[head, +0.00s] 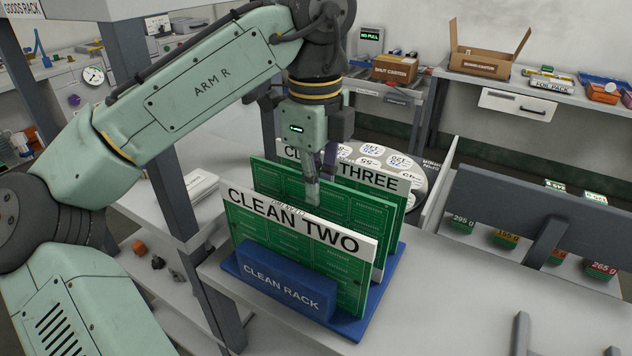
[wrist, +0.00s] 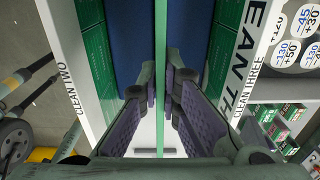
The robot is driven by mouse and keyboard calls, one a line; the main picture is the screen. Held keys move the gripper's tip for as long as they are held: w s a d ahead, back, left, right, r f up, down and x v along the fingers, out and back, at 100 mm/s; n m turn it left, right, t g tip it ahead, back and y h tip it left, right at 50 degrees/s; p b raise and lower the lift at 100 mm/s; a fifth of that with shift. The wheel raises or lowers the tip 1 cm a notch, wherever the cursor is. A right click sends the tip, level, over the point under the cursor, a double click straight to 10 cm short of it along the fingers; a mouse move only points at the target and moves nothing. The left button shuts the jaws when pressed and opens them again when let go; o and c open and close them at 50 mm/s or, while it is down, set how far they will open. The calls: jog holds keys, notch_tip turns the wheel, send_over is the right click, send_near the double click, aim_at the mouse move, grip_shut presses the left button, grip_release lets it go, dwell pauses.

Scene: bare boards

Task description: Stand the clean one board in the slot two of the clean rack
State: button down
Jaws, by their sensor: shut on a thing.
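The blue clean rack (head: 275,276) stands on the grey bench in the head view. My gripper (head: 313,193) points down and is shut on the top edge of a plain-looking green board (head: 350,208), which I take as the clean one board; its label is not readable. In the wrist view its thin green edge (wrist: 160,50) runs between the purple finger pads (wrist: 160,105). The board is upright between the clean two board (head: 310,262) in front and the clean three board (head: 398,190) behind. Its lower edge is hidden, so I cannot tell whether it is seated in a slot.
Neighbouring boards stand close on both sides of my fingers. A grey post (head: 172,185) rises left of the rack. A white disc with labels (head: 412,163) lies behind, and a dark panel (head: 530,215) stands to the right.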

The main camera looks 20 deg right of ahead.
jog(key=shift+f, duration=0.1)
jog(key=c, duration=1.7)
grip_release()
jog(key=shift+r, duration=3.75)
